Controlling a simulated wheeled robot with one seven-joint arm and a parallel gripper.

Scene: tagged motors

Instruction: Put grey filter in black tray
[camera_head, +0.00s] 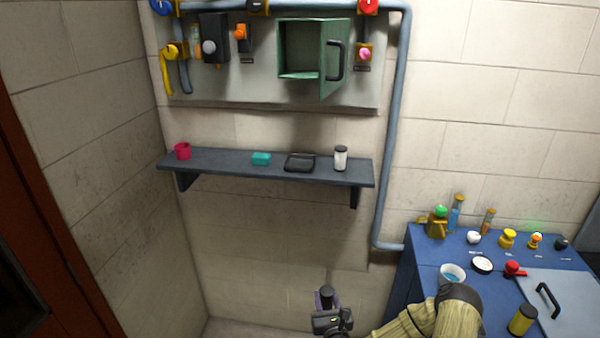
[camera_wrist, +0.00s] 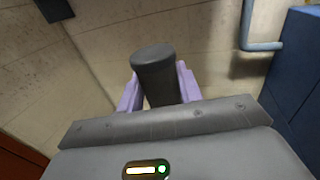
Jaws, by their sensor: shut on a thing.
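The grey filter (camera_wrist: 153,60), a dark grey cylinder, stands between the purple fingers of my gripper (camera_wrist: 158,90) in the wrist view. The fingers are shut on it. In the head view my gripper (camera_head: 324,302) is low at the bottom centre, with the dark top of the filter (camera_head: 326,292) showing; the filter's lower part is hidden. The black tray (camera_head: 300,163) lies on the wall shelf, above and slightly left of my gripper, and looks empty.
The shelf (camera_head: 220,162) also holds a red cup (camera_head: 183,151), a teal block (camera_head: 261,159) left of the tray and a white cylinder with a dark lid (camera_head: 340,158) right of it. A green cabinet (camera_head: 299,50) hangs open above. A blue bench (camera_head: 428,250) with several knobs stands right.

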